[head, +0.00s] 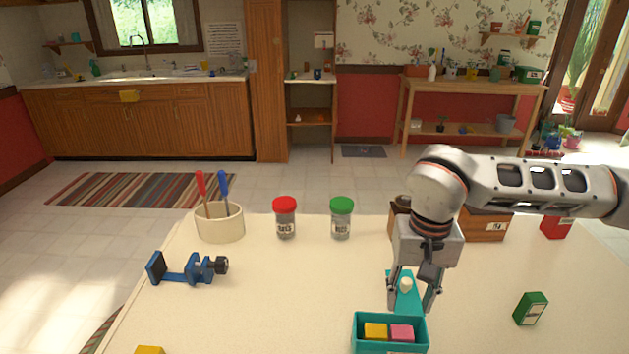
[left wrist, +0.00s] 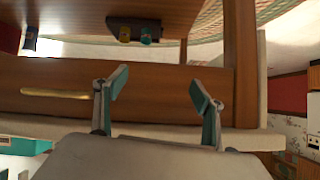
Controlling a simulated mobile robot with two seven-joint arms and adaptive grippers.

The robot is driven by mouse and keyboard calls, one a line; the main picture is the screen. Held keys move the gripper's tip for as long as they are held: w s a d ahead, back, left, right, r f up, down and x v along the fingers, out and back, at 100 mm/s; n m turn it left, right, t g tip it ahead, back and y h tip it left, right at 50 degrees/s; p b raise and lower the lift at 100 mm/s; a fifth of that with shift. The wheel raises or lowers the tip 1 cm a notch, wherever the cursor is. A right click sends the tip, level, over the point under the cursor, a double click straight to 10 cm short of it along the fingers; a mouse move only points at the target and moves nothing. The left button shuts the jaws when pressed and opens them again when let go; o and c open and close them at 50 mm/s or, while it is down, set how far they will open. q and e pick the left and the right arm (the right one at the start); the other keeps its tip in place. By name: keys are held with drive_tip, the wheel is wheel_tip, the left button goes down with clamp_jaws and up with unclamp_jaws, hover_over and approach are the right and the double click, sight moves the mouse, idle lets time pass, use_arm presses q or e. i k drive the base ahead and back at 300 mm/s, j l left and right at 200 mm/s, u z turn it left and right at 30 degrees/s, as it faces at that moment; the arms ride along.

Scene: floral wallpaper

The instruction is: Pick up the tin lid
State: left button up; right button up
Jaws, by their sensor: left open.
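A teal tin lid (head: 408,300) with a pale knob shows in the head view, just behind an open teal tin (head: 391,347). The tin holds a yellow block (head: 375,331) and a pink block (head: 402,333). My right gripper (head: 414,303) points down over the lid, its fingers spread to either side of the knob; it hides part of the lid. Whether a finger touches the lid I cannot tell. My left gripper (left wrist: 158,88) shows only in the left wrist view, open and empty, in front of a wooden surface with a brass handle (left wrist: 55,93).
On the pale table (head: 290,300) stand a utensil crock (head: 220,225), a red-lidded jar (head: 285,220), a green-lidded jar (head: 341,220) and a blue clamp (head: 188,269). A green box (head: 530,309) lies right. A wooden box (head: 484,225) stands behind my right arm.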

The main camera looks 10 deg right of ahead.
sight(408, 301)
drive_tip(key=k, duration=1)
